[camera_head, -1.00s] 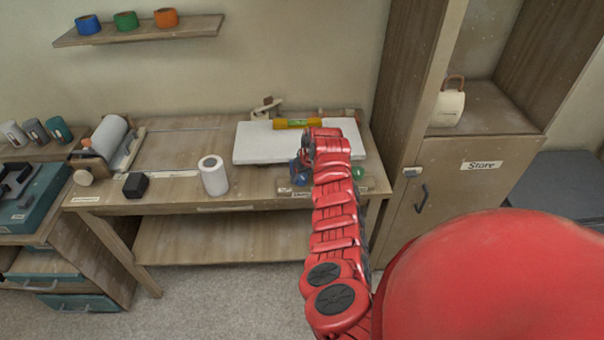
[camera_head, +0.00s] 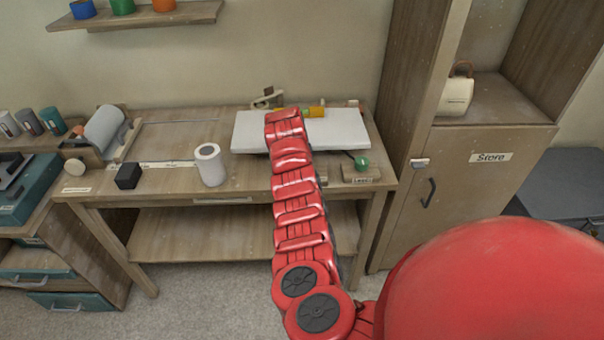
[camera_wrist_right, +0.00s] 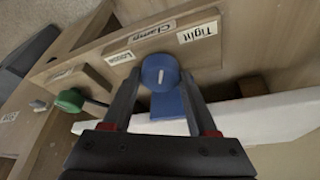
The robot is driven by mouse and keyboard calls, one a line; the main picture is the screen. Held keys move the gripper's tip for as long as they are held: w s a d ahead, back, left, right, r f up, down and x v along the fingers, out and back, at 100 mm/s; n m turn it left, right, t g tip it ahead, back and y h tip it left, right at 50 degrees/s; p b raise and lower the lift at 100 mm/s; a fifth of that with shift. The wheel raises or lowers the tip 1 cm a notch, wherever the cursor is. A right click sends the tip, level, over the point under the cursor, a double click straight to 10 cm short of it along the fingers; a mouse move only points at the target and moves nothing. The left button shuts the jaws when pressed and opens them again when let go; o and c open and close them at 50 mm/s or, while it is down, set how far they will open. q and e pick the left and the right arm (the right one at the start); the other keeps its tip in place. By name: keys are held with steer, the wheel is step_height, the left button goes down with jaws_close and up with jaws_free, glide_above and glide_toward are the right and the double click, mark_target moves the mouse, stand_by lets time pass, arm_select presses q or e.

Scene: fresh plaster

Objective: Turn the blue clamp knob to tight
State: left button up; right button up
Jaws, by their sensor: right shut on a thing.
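The blue clamp knob (camera_wrist_right: 161,72) shows in the right wrist view, with a short white mark on its face. My right gripper (camera_wrist_right: 160,84) is shut on it, one finger on each side. The board behind it carries the labels "Loose" (camera_wrist_right: 122,58), "Clamp" (camera_wrist_right: 153,31) and "Tight" (camera_wrist_right: 198,33), which appear upside down. The white mark runs roughly upright in that picture; which label it points to I cannot tell. In the head view my red right arm hides the knob and the gripper. My left gripper is not in view.
A green knob (camera_head: 361,162) sits to the right. A white roll (camera_head: 210,164) and a black block (camera_head: 128,176) stand at left.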

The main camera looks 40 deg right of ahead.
steer(key=m+b, duration=0.1)
steer(key=m+g+b, duration=0.1)
steer(key=b, duration=0.1)
steer(key=shift+f+m, duration=0.25)
steer(key=shift+m, duration=0.05)
steer(key=shift+w+r+m+b, duration=0.1)
steer(key=shift+r+m+b, duration=0.05)
steer(key=shift+m+b, duration=0.4)
steer(key=o, duration=1.1)
steer(key=shift+r, duration=0.1)
steer(key=b+v, duration=0.2)
steer(key=v, duration=1.5)
steer(key=shift+w+a, duration=0.25)
steer(key=shift+a, duration=0.15)
